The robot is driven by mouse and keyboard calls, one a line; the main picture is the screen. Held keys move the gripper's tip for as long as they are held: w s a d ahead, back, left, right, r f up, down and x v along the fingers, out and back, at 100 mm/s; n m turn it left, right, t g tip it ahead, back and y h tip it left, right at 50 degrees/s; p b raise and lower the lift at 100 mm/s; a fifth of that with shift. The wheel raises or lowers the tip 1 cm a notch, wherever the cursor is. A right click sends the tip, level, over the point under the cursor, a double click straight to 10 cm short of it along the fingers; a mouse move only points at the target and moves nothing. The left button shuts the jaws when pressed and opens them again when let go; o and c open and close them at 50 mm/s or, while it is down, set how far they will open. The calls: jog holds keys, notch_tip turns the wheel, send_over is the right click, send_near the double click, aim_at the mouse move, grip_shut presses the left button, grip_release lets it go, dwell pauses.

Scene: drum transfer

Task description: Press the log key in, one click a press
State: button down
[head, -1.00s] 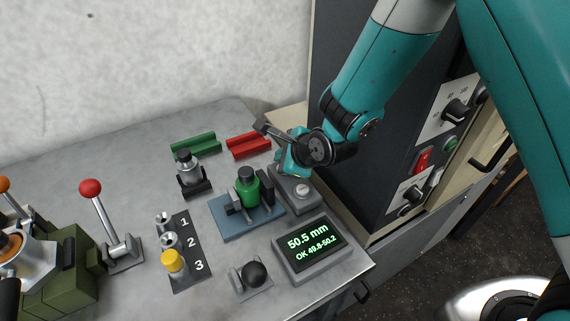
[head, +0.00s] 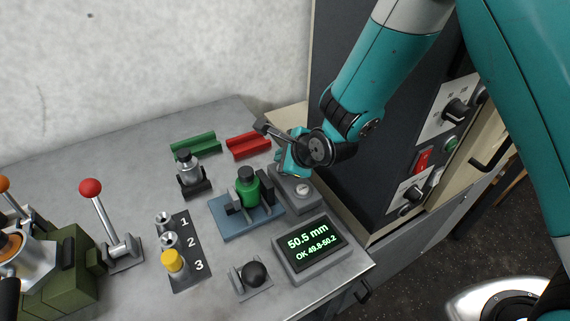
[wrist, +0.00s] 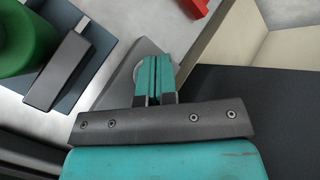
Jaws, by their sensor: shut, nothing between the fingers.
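A grey box (head: 312,205) stands right of the blue fixture and has a pale round knob (head: 302,190) on top. The fingers cover most of the disc. I cannot tell whether they touch it, or whether disc or knob is the log key. The display (head: 310,247) reads 50.5 mm, OK 49.8-50.2.
A green drum (head: 246,186) sits on the blue fixture (head: 232,229) close left of my gripper. Red (head: 248,146) and green (head: 196,146) racks lie behind. A dark cabinet (head: 350,190) stands close right.

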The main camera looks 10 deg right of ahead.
jog(key=shift+f+b, duration=0.3)
jog(key=shift+f, duration=0.15)
jog(key=shift+r, duration=0.1)
jog(key=shift+r+p, duration=0.35)
notch_tip(320, 180, up, 6)
jog(key=p, duration=0.4)
jog(key=shift+r+p, duration=0.1)
jog(key=shift+p, duration=0.3)
dwell(0.6)
